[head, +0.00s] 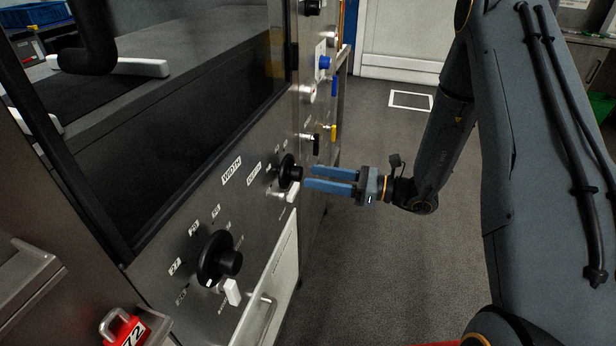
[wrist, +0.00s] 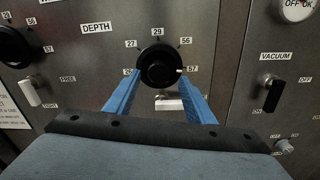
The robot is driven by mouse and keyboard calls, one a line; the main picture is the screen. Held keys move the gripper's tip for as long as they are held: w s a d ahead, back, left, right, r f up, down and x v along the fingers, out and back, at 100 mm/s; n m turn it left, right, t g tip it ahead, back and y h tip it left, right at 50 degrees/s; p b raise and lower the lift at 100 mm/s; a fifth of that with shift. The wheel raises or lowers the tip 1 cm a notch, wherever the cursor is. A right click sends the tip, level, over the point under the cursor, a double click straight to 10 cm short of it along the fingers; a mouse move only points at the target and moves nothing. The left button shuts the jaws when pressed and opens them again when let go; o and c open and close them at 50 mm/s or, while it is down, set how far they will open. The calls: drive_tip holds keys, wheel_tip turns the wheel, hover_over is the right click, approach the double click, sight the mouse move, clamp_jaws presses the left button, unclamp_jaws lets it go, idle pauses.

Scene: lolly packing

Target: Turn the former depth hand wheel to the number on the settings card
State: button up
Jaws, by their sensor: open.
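The depth hand wheel is a black knob (head: 290,172) on the steel panel, near the DEPTH label (head: 254,172). In the wrist view the wheel (wrist: 158,66) faces me, ringed by number labels including 27, 29, 56 and 57. Its white mark points right, at 57. My gripper (head: 311,176) has blue fingers and is open and empty. The fingertips stop just short of the wheel in the head view. In the wrist view the fingers (wrist: 160,92) reach up toward either side of the wheel. I cannot make out a settings card in either view.
A white lever (wrist: 168,103) sits just below the wheel. Another black wheel (head: 218,258) is nearer on the panel, with a FREE/TIGHT lever (wrist: 30,92) beside it. A VACUUM switch (wrist: 272,92) is on the right. A red padlock (head: 124,328) is at the lower left. The floor beside the machine is clear.

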drive_tip(key=v, duration=0.4)
drive_tip(key=shift+b, duration=0.3)
drive_tip(key=s+a+r+n+g+h, duration=0.1)
drive_tip(key=s+n+g+h, duration=0.2)
drive_tip(key=s+n+g, duration=0.4)
drive_tip(key=s+a+r+n+g+h, duration=0.15)
drive_tip(key=s+n+h, duration=0.25)
drive_tip(key=s, duration=0.5)
drive_tip(key=s+d+r+n+t+h, duration=0.2)
drive_tip(key=s+d+n+t+h, duration=0.1)
drive_tip(key=d+n+h, duration=0.7)
drive_tip(key=s+d+n, duration=0.1)
drive_tip(key=n, duration=0.2)
drive_tip(key=shift+s+d, duration=0.25)
drive_tip(key=shift+r, duration=0.1)
drive_tip(key=shift+c, duration=0.4)
